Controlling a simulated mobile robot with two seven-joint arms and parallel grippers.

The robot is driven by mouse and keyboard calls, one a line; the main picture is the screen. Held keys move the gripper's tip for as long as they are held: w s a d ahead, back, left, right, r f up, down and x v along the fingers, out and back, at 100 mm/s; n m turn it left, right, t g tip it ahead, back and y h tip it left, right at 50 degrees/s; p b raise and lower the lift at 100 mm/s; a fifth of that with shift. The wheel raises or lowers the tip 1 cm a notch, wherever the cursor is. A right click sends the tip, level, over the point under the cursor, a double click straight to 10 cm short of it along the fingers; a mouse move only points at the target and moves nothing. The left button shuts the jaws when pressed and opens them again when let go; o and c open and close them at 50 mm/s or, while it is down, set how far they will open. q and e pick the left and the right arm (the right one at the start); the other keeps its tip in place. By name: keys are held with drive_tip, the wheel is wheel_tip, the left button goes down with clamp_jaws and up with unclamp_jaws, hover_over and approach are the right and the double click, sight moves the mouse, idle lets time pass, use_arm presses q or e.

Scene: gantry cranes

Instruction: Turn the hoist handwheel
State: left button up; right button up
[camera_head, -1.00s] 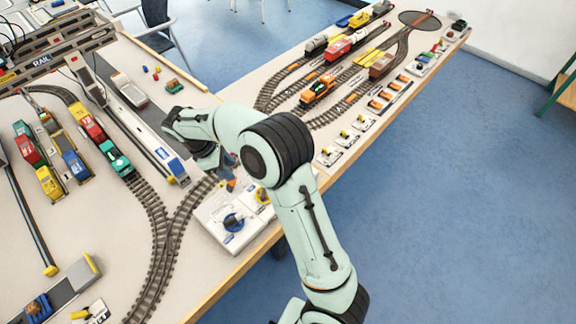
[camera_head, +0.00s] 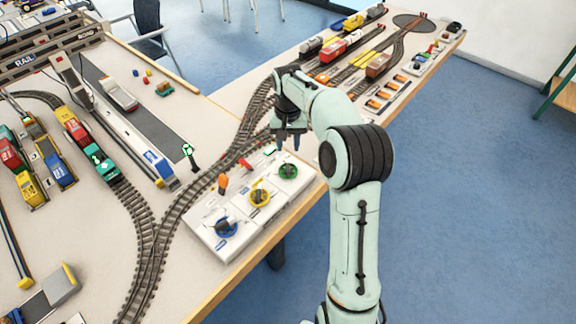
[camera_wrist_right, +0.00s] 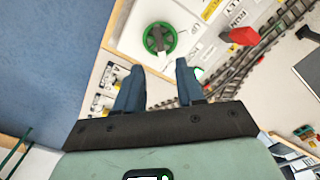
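A white control panel (camera_head: 213,244) at the table's front edge carries three handwheels: blue (camera_head: 226,228), yellow (camera_head: 260,196) and green (camera_head: 288,170). I cannot read which one is labelled hoist. My right gripper (camera_head: 287,143) points down just behind the green wheel and appears above it. In the right wrist view, the green wheel (camera_wrist_right: 160,39) lies ahead of the fingertips, with a grey bar across its middle. The right gripper (camera_wrist_right: 160,68) has its two blue fingers apart with nothing between them. It looks clear of the wheel. My left gripper is not in view.
Railway track (camera_head: 200,185) curves close behind. Model trains (camera_head: 85,145) stand at left. A signal (camera_head: 189,155) stands beside the track. Open floor lies right of the table.

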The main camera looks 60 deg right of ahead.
sight(288, 166)
wheel_tip(288, 166, down, 10)
drive_tip(key=shift+r+b, duration=0.1)
drive_tip(key=shift+b, duration=0.45)
drive_tip(key=shift+c, duration=0.3)
clamp_jaws()
